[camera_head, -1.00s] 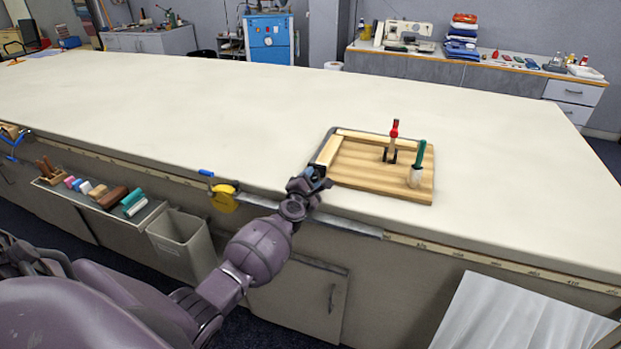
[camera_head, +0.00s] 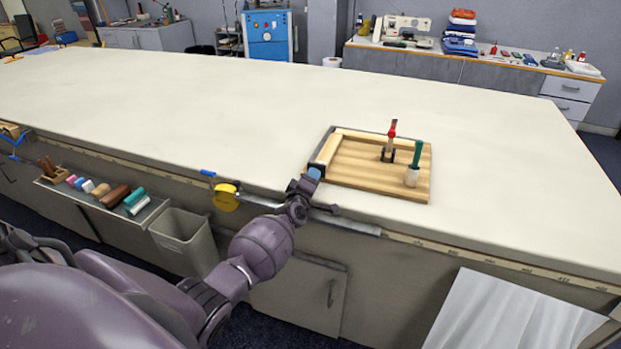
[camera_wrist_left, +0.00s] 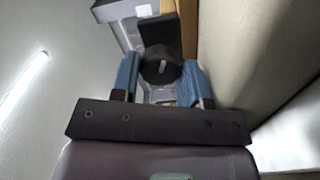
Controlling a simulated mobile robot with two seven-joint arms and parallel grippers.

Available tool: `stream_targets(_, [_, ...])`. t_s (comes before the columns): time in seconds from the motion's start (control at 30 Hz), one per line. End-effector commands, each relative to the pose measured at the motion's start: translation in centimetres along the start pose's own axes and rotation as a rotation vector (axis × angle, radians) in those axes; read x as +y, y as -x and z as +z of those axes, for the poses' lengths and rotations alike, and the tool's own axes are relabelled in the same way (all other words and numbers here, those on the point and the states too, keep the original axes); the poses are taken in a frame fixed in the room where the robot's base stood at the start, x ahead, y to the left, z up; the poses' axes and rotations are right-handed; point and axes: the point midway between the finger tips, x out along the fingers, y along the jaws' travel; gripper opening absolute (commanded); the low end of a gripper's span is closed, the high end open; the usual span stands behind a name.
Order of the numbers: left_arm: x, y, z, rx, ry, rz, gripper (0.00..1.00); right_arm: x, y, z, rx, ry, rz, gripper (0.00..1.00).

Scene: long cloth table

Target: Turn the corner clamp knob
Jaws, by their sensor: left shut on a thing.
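My left gripper (camera_head: 314,174) is at the near left corner of the wooden board (camera_head: 375,178), at the table's front edge. In the left wrist view its blue fingertips (camera_wrist_left: 160,84) are on both sides of a round black knob (camera_wrist_left: 160,66) with a pale mark, and are shut on it. Dark and grey clamp parts (camera_wrist_left: 155,35) show behind the knob, beside a strip of wood. In the head view the knob is hidden by my gripper. My right gripper is not in view.
A red-handled toggle clamp (camera_head: 390,140) and a green-handled brush (camera_head: 414,165) stand on the board. A yellow tape measure (camera_head: 226,197) hangs at the table's front edge. A grey bin (camera_head: 184,238) and tool tray (camera_head: 104,200) are below left. The white tabletop (camera_head: 200,110) beyond is clear.

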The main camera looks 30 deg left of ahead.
Motion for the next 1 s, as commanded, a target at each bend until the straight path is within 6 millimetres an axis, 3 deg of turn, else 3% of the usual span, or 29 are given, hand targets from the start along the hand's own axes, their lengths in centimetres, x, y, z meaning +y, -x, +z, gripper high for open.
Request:
stream_targets(0.4, [0.0, 0.0, 0.0, -0.001, -0.237, -0.002, 0.18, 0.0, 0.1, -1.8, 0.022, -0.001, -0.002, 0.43])
stream_targets(1.0, [-0.1, 0.0, 0.0, 0.000, -0.287, -0.001, 0.18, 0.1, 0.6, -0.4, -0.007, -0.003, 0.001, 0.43])
